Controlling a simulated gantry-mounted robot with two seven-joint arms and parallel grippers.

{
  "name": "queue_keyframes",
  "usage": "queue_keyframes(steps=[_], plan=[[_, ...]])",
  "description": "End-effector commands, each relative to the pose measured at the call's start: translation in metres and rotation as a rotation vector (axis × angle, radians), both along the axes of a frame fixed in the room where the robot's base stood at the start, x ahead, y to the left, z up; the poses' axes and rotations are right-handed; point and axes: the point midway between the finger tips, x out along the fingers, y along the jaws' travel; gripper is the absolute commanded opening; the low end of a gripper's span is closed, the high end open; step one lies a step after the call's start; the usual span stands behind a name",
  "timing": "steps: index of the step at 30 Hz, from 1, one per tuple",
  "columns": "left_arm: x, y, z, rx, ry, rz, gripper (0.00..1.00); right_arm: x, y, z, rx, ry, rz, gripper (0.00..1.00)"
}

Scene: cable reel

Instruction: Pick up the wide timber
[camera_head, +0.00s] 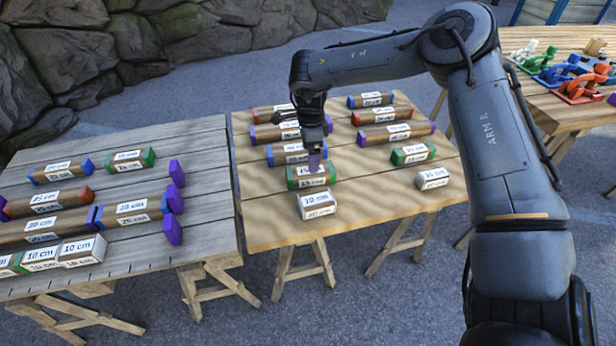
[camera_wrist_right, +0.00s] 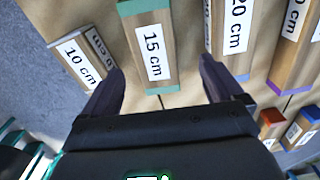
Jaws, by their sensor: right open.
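Brown timbers with white length labels and coloured ends lie on the middle table; the frames do not settle which is the wide one. My right gripper (camera_head: 315,160) is open and points down over the green-ended 15 cm timber (camera_head: 311,181). In the right wrist view, the 15 cm timber (camera_wrist_right: 152,50) shows between the two spread fingers (camera_wrist_right: 160,85), not clamped. A blue-ended 20 cm timber (camera_head: 287,154) lies behind it, with a longer purple-ended timber (camera_head: 270,135) farther back. A 10 cm block (camera_head: 317,206) lies in front. My left gripper is not in view.
A second column holds a purple-ended timber (camera_head: 396,133), a green-ended timber (camera_head: 413,154) and a 10 cm block (camera_head: 433,179). The left table (camera_head: 150,255) carries more timbers and upright purple pieces (camera_head: 172,230). A right table holds coloured clamps (camera_head: 580,85).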

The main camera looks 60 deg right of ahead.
Motion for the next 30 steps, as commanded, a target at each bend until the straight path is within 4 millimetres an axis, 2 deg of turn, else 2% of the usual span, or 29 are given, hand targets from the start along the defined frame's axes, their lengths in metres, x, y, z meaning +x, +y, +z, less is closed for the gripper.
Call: queue_keyframes(steps=[1,3,11,21,30], plan=[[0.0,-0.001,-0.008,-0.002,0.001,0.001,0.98,0.0,0.0,-0.012,0.001,0.001,0.0,0.94],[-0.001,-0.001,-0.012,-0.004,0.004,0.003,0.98,-0.001,0.0,-0.019,0.001,0.001,-0.001,0.94],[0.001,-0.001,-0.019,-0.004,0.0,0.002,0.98,-0.001,0.001,-0.031,0.001,-0.001,0.0,0.94],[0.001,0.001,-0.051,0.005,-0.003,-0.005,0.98,-0.006,0.006,-0.07,0.0,0.001,-0.001,0.94],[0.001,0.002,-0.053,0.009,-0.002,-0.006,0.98,-0.005,0.006,-0.074,0.0,0.0,0.0,0.94]])
